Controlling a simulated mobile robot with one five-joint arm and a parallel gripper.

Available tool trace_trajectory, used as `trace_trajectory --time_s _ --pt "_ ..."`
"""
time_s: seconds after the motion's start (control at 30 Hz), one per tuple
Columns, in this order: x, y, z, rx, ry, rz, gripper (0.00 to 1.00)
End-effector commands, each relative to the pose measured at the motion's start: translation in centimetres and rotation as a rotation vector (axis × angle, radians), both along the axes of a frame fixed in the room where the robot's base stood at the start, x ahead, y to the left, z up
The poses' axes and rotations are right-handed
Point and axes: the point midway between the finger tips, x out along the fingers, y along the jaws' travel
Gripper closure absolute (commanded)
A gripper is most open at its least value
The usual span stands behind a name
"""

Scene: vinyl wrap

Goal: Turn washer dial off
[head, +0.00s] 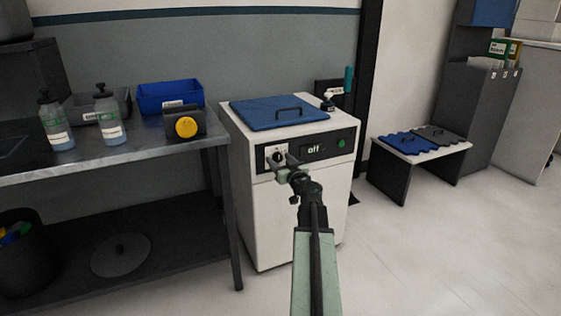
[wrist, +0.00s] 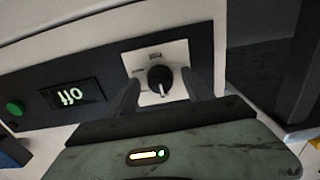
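The white washer (head: 275,215) has a dark front panel with a black dial (wrist: 160,79) on a white plate. The display (head: 314,149) beside the dial reads "off". It also shows in the wrist view (wrist: 73,95), upside down. The dial's white pointer mark points toward the bottom of the wrist picture. My gripper (head: 281,162) is at the dial, at the panel's left. In the wrist view my gripper (wrist: 162,88) is open, with one finger on each side of the dial and small gaps visible. In the head view my gripper partly hides the dial.
A blue lid (head: 278,112) with a dark handle lies on the washer's top. A green button (head: 341,143) sits at the panel's right. A metal table (head: 150,150) with bottles and a blue bin (head: 168,95) stands close at the left.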

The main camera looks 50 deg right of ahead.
Motion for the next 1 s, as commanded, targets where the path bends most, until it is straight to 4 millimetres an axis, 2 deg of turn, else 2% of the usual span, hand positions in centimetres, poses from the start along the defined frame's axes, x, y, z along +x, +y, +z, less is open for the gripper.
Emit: trace_trajectory --time_s 0.13,0.23,0.5,0.6,1.0 --pt "-0.3 0.1 0.0 0.001 0.0 0.0 0.4" --pt "-1.4 0.6 0.0 0.001 0.0 -0.001 0.4" --pt "-6.2 2.6 0.0 0.0 0.0 -0.001 0.4" --pt "-7.3 3.0 0.0 0.0 0.0 -0.002 0.4" --pt "-7.3 2.9 0.0 0.0 0.0 0.0 0.4"
